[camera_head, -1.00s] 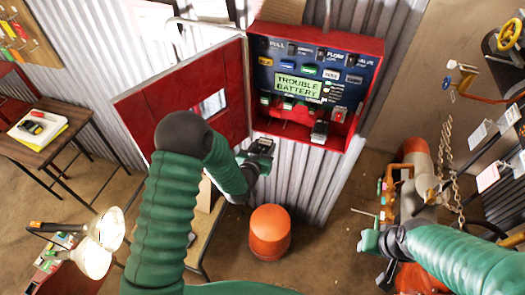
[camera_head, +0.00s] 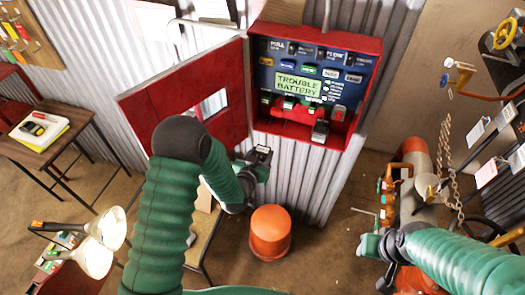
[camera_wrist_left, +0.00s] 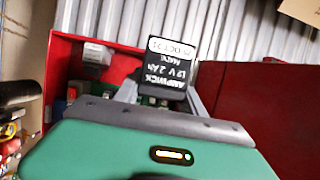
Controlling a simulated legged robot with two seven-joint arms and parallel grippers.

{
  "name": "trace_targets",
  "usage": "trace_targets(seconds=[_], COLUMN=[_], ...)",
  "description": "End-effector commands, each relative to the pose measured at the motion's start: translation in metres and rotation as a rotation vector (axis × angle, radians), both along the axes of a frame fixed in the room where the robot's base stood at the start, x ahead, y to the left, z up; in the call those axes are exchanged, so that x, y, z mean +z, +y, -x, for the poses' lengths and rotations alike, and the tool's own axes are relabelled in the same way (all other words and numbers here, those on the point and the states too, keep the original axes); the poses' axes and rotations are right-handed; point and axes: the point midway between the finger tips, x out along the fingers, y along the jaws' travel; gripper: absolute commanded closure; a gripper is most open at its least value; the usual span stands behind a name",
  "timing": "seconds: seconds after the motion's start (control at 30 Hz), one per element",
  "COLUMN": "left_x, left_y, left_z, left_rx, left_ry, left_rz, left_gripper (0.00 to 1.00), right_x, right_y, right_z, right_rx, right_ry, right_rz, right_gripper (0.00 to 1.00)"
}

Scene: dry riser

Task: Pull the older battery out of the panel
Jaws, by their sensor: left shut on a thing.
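My left gripper (camera_head: 256,166) is shut on a black battery (camera_wrist_left: 167,76), below and outside the open red panel (camera_head: 375,75). In the left wrist view its label reads "AMPWICK 12V 2Ah", with "OCT 21" on a white sticker. A second battery (camera_head: 320,131), dark with a grey top, stands in the panel's lower right; it also shows in the left wrist view (camera_wrist_left: 93,62), its date unreadable. The panel display (camera_head: 298,85) reads "TROUBLE BATTERY". My right gripper (camera_head: 372,245) is low at the right, away from the panel; its fingers are too small to judge.
The red panel door (camera_head: 165,100) hangs open to the left, close to my left arm. An orange bucket-like object (camera_head: 270,232) stands on the floor below the panel. A wooden table (camera_head: 62,143) is at left. Pipes and a chain (camera_head: 444,165) are at right.

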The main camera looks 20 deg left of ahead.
Motion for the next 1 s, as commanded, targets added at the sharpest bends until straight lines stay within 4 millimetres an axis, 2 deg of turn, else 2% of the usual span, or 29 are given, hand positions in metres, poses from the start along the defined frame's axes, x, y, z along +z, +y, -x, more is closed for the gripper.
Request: trace_targets(seconds=[1.0], left_x=[0.002], left_y=[0.003], left_z=[0.055], left_rx=[0.000], left_ry=[-0.006], left_rz=[0.000], left_gripper=[1.00], right_x=[-0.002], right_y=[0.000], right_z=[0.000], right_rx=[0.000], right_ry=[0.000], right_rz=[0.000], right_gripper=[0.64])
